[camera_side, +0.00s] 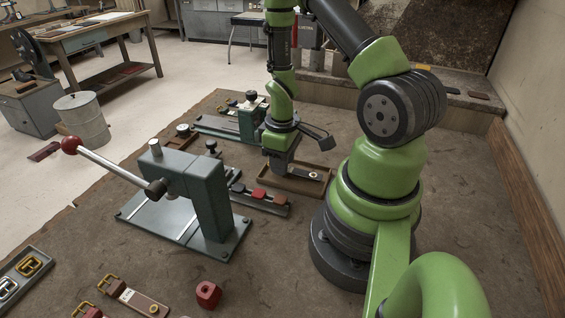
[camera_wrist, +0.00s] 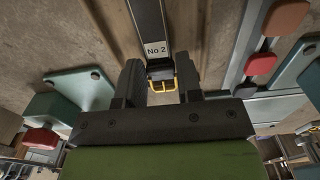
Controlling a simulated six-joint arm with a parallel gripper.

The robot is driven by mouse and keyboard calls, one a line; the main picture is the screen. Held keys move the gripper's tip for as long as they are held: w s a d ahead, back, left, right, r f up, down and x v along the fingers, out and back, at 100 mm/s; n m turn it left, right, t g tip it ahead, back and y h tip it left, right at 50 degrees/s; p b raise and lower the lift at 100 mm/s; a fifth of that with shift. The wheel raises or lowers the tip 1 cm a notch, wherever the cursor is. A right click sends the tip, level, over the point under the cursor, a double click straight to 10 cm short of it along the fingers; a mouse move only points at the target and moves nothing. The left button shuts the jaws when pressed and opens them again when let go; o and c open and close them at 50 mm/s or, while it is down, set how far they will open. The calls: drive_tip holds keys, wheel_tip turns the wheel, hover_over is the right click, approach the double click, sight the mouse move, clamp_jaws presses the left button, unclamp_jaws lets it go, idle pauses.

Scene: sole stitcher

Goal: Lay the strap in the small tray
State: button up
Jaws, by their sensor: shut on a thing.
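My gripper (camera_side: 280,168) points down at the left end of the small brown tray (camera_side: 323,168). It is shut on the buckle end of a dark strap (camera_wrist: 150,22) with a white "No 2" label. In the wrist view the yellow buckle (camera_wrist: 163,86) sits between the fingertips of my gripper (camera_wrist: 160,78). In the side view the strap (camera_side: 303,174) reaches right from the gripper, over the tray floor. I cannot tell whether it touches the floor. The gripper hides the tray's left part.
A lever press (camera_side: 205,195) with a red-knobbed handle stands left of the tray. A rail with red blocks (camera_side: 260,194) lies close in front of the tray.

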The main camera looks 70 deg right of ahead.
drive_tip(key=shift+f, duration=0.45)
drive_tip(key=o, duration=1)
drive_tip(key=shift+f, duration=0.15)
drive_tip(key=w+a+r+m+t, duration=0.15)
drive_tip(key=a+r, duration=0.25)
drive_tip(key=r, duration=0.8)
drive_tip(key=a+r+m+t, duration=0.1)
drive_tip(key=a+r+t, duration=0.15)
drive_tip(key=r, duration=0.85)
drive_tip(key=s+a+r+t, duration=0.1)
drive_tip(key=s+a+r, duration=0.1)
drive_tip(key=a, duration=0.1)
drive_tip(key=s+a+r+m+t+y, duration=0.1)
drive_tip(key=s+a+r, duration=0.1)
drive_tip(key=a+r, duration=0.1)
drive_tip(key=s+a+r+t+y, duration=0.1)
drive_tip(key=s+a+r, duration=0.1)
drive_tip(key=a, duration=0.1)
drive_tip(key=shift+s+a+r+m, duration=0.25)
drive_tip(key=shift+s+a+r, duration=0.05)
drive_tip(key=shift+s, duration=0.05)
